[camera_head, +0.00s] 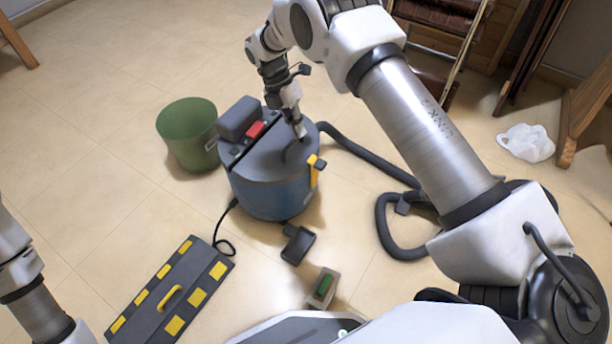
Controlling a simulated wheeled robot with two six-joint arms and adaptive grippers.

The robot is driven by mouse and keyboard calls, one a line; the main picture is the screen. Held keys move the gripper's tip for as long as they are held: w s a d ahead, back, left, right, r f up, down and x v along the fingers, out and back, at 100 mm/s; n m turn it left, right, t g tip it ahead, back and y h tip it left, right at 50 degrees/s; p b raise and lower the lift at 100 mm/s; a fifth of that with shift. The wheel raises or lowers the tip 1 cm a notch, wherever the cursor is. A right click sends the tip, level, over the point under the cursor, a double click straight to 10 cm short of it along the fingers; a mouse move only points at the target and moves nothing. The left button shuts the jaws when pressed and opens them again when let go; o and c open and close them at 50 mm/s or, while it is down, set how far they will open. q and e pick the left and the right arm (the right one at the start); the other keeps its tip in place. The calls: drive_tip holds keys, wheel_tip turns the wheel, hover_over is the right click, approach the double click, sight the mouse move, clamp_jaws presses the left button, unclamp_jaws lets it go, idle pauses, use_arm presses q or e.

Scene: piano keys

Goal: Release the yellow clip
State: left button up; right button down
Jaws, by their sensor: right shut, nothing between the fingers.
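The yellow clip (313,174) sits on the right side of a vacuum cleaner, at the seam where the grey lid (268,158) meets the blue drum (268,200). The clip looks upright against the side, with a dark piece beside its top. My right gripper (300,133) points down over the lid's far right part, a little above and left of the clip and apart from it. Its fingers are closed with nothing visible between them. Whether its tip touches the lid is unclear. Only part of my left arm shows at the lower left; its gripper is out of view.
A green bin (188,135) stands left of the vacuum. The dark hose (360,153) curls over the floor to the right. A grey box with yellow patches (172,295), a black plug-like piece (298,244) and a small box (323,288) lie in front. A white crumpled bag (526,143) lies far right.

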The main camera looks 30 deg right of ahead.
sight(309, 164)
use_arm(q)
wheel_tip(309, 164, down, 4)
drive_tip(key=shift+f+b, duration=0.1)
drive_tip(key=shift+b, duration=0.95)
use_arm(e)
drive_tip(key=shift+w+a+f+t, duration=0.1)
drive_tip(key=shift+w+f+t, duration=0.2)
drive_tip(key=shift+w+f, duration=0.6)
drive_tip(key=shift+r, duration=0.1)
drive_tip(key=b+x, duration=0.6)
drive_tip(key=x, duration=0.4)
drive_tip(key=shift+w, duration=0.1)
use_arm(q)
wheel_tip(309, 164, down, 6)
drive_tip(key=shift+w+r, duration=0.15)
